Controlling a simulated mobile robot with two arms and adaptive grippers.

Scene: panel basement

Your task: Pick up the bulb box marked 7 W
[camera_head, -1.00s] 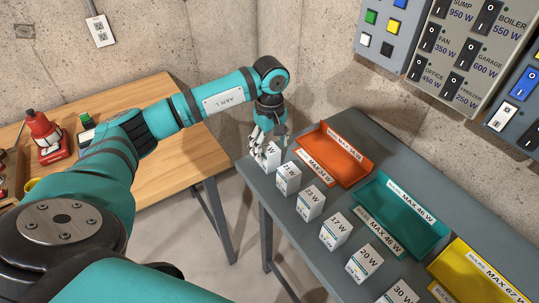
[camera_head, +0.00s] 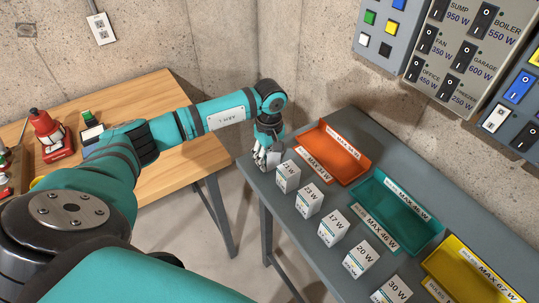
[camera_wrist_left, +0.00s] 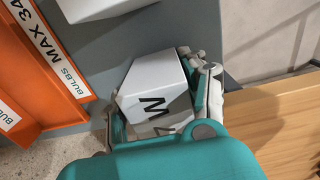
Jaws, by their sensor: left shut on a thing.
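The 7 W bulb box (camera_wrist_left: 152,92) is white, with a black W and part of a 7 showing in the left wrist view. It sits between the fingers of my left gripper (camera_head: 267,158), which is shut on it. In the head view the gripper is at the far left end of the grey table (camera_head: 330,232) and hides nearly all of the box. I cannot tell whether the box touches the table. My right gripper is not in view.
White boxes marked 21 W (camera_head: 288,177), 23 W (camera_head: 310,201), 17 W (camera_head: 333,229), 20 W (camera_head: 360,259) and 30 W (camera_head: 392,291) stand in a row. Orange (camera_head: 362,163), teal (camera_head: 432,232) and yellow (camera_head: 446,267) trays lie behind. A wooden table (camera_head: 183,165) is at left.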

